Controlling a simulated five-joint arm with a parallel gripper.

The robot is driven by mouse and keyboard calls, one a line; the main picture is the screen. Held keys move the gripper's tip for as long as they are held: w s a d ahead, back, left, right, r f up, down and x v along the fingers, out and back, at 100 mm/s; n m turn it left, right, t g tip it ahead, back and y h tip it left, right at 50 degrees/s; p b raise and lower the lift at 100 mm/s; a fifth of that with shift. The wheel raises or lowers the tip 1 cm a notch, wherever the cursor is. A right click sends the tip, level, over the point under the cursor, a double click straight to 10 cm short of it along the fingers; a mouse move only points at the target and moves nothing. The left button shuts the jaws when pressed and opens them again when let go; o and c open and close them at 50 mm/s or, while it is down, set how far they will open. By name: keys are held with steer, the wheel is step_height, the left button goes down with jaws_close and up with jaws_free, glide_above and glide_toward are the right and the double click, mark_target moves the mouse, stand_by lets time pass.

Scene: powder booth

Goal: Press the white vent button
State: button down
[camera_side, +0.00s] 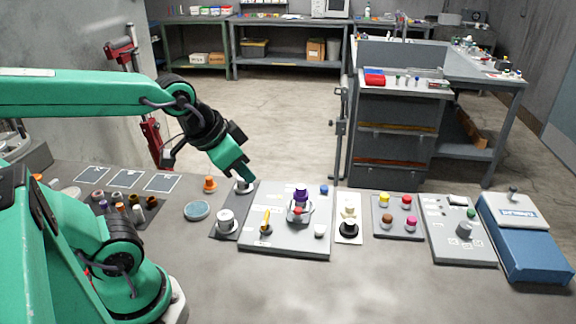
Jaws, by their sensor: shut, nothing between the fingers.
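A small white button (320,230) sits at the lower right of the grey control panel (285,245). No readable label shows which control is the vent button. My gripper (248,178) is shut and empty, pointing down over a pale round knob (243,187) on a dark plate, left of the panel's far edge. I cannot tell whether its tip touches that knob. The gripper is up and to the left of the white button, well apart from it.
The panel also holds a yellow lever (266,221), a purple-topped control (301,195) and a blue button (324,190). A second pale knob (226,218) stands left of it. A white-and-black switch (348,220) and a coloured-button box (398,230) stand to the right.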

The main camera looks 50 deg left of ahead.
steer(key=w+d+f+m+t, duration=0.1)
steer(key=w+f+m, duration=0.3)
steer(key=w, duration=0.4)
steer(key=m+t, duration=0.2)
steer(key=m, duration=0.3)
glide_above(316, 231)
step_height(316, 231, down, 6)
steer(key=shift+a+f, duration=0.1)
steer(key=shift+f, duration=0.15)
steer(key=shift+f, duration=4.25)
steer(key=shift+f, duration=0.85)
steer(key=shift+r, duration=0.85)
